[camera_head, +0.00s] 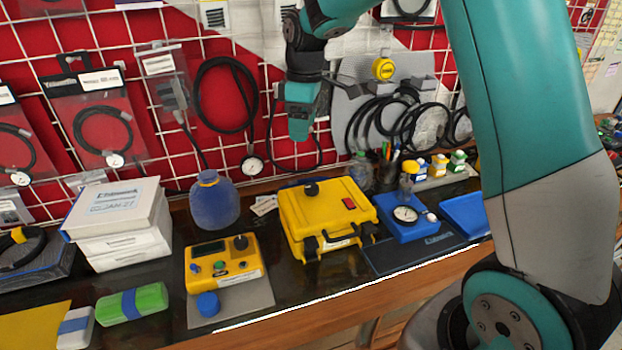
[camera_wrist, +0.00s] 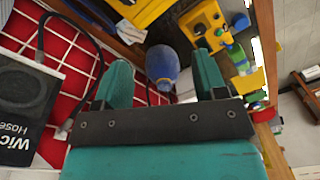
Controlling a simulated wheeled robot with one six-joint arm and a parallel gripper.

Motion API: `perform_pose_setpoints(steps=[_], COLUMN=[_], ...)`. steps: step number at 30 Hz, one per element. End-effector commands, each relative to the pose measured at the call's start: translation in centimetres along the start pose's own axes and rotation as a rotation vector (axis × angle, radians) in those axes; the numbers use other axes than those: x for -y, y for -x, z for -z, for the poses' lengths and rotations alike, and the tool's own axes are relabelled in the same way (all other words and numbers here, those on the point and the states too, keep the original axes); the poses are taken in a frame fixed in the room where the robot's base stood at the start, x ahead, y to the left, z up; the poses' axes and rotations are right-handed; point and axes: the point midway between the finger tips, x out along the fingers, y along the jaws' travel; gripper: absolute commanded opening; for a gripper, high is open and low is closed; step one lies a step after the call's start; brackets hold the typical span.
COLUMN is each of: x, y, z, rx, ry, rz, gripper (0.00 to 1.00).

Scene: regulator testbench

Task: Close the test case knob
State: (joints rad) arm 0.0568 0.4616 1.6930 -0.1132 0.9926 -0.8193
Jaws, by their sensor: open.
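The yellow test case (camera_head: 325,226) stands on the dark bench top in the middle of the head view. A black round knob (camera_head: 312,188) sits on its top, and a small red switch (camera_head: 349,203) is to the right. My gripper (camera_head: 300,130) hangs above and behind the case, near the grid wall, apart from it. In the wrist view my gripper (camera_wrist: 163,75) shows two teal fingers spread apart with nothing held between them. Part of the yellow case (camera_wrist: 145,10) shows at the top edge there; its knob is not clear.
A blue bottle (camera_head: 213,200) and a yellow control box (camera_head: 222,262) with its own black knob stand left of the case. A blue gauge block (camera_head: 405,222) is at its right. Hoses (camera_head: 228,95) hang on the grid wall. White boxes (camera_head: 120,222) stand at the left.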

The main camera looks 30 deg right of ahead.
Motion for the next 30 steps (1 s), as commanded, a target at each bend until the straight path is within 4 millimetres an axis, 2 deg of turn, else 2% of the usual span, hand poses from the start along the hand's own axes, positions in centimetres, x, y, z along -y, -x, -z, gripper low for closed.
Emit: perform_pose_setpoints(steps=[1,3,6,11,14,24,30], x=[-2.1,-4.1,-5.6,-5.9,-5.8,-5.8,-5.8], y=[-0.5,-1.1,-1.8,-3.3,-5.2,-12.9,-16.7], z=[-0.3,-0.7,-1.0,-1.2,-1.3,-1.6,-1.8], rx=[0.016,0.032,0.044,0.049,0.05,0.049,0.048], ry=[0.007,0.023,0.036,0.043,0.043,0.042,0.042], rz=[0.0,-0.001,-0.001,0.002,0.004,0.004,0.001], gripper=[0.65,0.65,0.65,0.65,0.65,0.65,0.65])
